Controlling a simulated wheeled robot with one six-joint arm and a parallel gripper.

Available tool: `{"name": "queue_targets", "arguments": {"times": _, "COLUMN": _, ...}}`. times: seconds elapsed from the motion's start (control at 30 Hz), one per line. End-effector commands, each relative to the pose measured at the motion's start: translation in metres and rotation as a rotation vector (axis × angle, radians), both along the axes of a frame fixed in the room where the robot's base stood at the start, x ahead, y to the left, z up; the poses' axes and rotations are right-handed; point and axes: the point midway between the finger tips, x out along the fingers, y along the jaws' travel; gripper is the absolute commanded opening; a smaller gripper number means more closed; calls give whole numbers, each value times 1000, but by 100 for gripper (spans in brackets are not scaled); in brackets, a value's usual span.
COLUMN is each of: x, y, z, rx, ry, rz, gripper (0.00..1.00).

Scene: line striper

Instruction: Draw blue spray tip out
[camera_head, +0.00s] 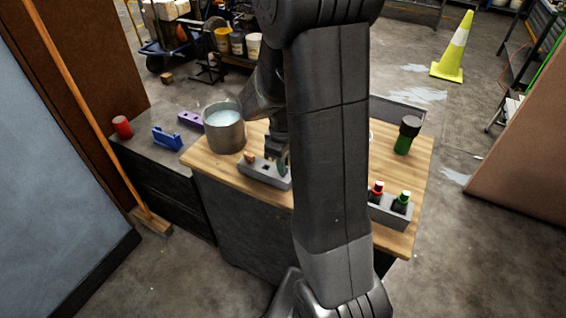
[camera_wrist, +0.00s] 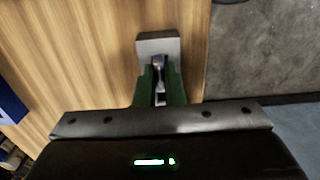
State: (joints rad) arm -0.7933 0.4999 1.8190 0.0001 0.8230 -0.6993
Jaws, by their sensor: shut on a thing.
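My gripper (camera_head: 279,166) is over the right part of a small grey holder block (camera_head: 254,172) on the wooden bench top. The block carries a brown tip (camera_head: 249,157) at its left end and a dark hole in its middle. In the wrist view, the green fingers of my gripper (camera_wrist: 160,82) are shut on a small bluish-grey piece (camera_wrist: 158,66), which looks like the blue spray tip. A grey block end (camera_wrist: 158,44) shows just beyond it. Whether the piece is still seated in the block cannot be told. My arm hides part of the bench.
A metal pot of pale liquid (camera_head: 224,128) stands close behind the block. A grey rack (camera_head: 390,213) with red-topped and green-topped bottles is at right front; a green, black-topped item (camera_head: 407,135) stands behind. A blue item (camera_head: 166,138) lies on the dark cabinet.

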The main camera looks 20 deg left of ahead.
Motion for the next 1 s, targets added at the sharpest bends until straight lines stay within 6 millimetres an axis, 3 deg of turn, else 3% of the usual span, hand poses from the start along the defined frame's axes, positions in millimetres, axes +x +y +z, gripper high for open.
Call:
{"name": "queue_targets", "arguments": {"times": 0.43, "x": 0, "y": 0, "z": 9, "rx": 1, "ry": -1, "rz": 0, "gripper": 0}}
{"name": "queue_targets", "arguments": {"times": 1.0, "x": 0, "y": 0, "z": 37, "rx": 1, "ry": -1, "rz": 0, "gripper": 0}}
